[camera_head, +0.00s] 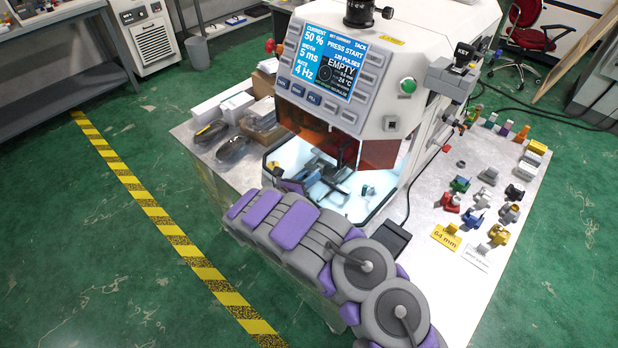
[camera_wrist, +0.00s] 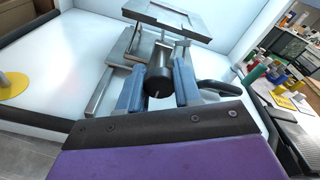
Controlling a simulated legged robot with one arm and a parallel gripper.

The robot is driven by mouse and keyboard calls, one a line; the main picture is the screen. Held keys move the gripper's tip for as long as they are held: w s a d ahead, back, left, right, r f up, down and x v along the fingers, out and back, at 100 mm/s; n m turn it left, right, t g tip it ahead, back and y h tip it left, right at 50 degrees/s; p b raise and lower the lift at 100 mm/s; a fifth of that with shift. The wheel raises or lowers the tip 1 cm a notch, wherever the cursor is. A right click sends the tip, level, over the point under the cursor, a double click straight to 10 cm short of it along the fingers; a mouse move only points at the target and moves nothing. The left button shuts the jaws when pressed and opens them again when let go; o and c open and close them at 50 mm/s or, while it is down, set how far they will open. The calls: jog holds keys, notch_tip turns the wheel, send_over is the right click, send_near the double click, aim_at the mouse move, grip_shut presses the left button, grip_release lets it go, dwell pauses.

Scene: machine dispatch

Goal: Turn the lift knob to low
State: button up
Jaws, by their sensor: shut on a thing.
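The lift knob (camera_wrist: 157,78) is a dark cylinder in the middle of the wrist view, with a thin pale line on its near face. My gripper (camera_wrist: 159,87) has its two blue fingers on either side of it, shut on it. The lift (camera_wrist: 172,20), a grey metal platform on a bracket, stands just behind the knob. In the head view the lift (camera_head: 328,172) is inside the lit white chamber, and my arm reaches in from the front. The knob and fingertips are hard to make out there. I cannot read the knob's setting.
The machine (camera_head: 345,70) has a screen reading "EMPTY" and an orange window (camera_head: 318,130) above the chamber opening. White chamber walls stand close around my gripper. A black curved handle (camera_wrist: 222,87) is right of the knob. Several coloured parts lie on the table (camera_head: 455,285) at right.

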jog(key=shift+a, duration=0.15)
jog(key=o, duration=0.7)
jog(key=shift+o, duration=0.2)
jog(key=shift+w+a, duration=0.1)
jog(key=p+v, duration=0.3)
jog(key=v, duration=1.4)
jog(key=shift+a+f, duration=0.15)
jog(key=shift+a, duration=0.05)
jog(key=shift+s, duration=0.25)
